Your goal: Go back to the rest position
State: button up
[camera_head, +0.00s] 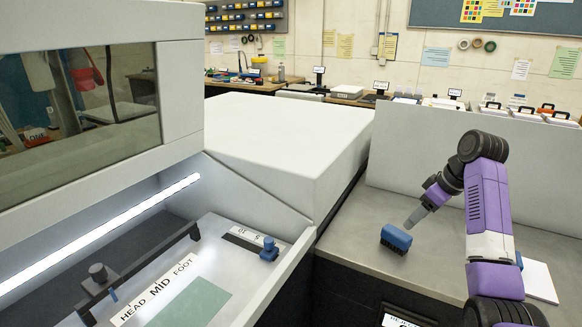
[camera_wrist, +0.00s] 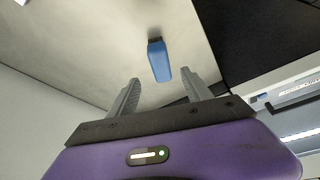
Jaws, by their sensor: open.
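My gripper (camera_head: 416,216) is at the end of my purple arm, above the grey counter at the right in the head view. It points down and to the left. In the wrist view my gripper (camera_wrist: 160,90) has its two grey fingers spread apart with nothing held between them. A blue block with a dark bristly underside, like a brush (camera_head: 396,239), stands on the counter just below and left of the fingertips. The blue brush (camera_wrist: 159,60) also shows in the wrist view, beyond the fingertips and apart from them.
A large white machine (camera_head: 285,140) with a lit bay is at the left. Its tray holds a HEAD MID FOOT strip (camera_head: 157,290), a green sheet (camera_head: 194,305) and a small blue knob (camera_head: 269,250). White paper (camera_head: 538,280) lies right of my arm. A low grey panel (camera_head: 480,150) backs the counter.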

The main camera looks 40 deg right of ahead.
jog(key=w+d+r+m+t+h, duration=0.4)
jog(key=w+d+r+t+h, duration=0.1)
jog(key=w+d+h, duration=0.15)
jog(key=s+a+f+m+t+h, duration=0.1)
jog(key=s+a+f+t, duration=0.2)
jog(key=a, duration=0.9)
jog(key=a+f+m+t+h, duration=0.15)
jog(key=a+f, duration=0.35)
jog(key=a, duration=0.7)
jog(key=s+a+f+n+y, duration=0.1)
jog(key=s+a+n+y, duration=0.2)
jog(key=s+a, duration=1.1)
jog(key=s+a+f+n+y, duration=0.1)
jog(key=s+a+n+y, duration=0.2)
jog(key=s+a, duration=1.2)
jog(key=y, duration=0.3)
jog(key=shift+a+f+t, duration=0.35)
jog(key=shift+a+f, duration=0.05)
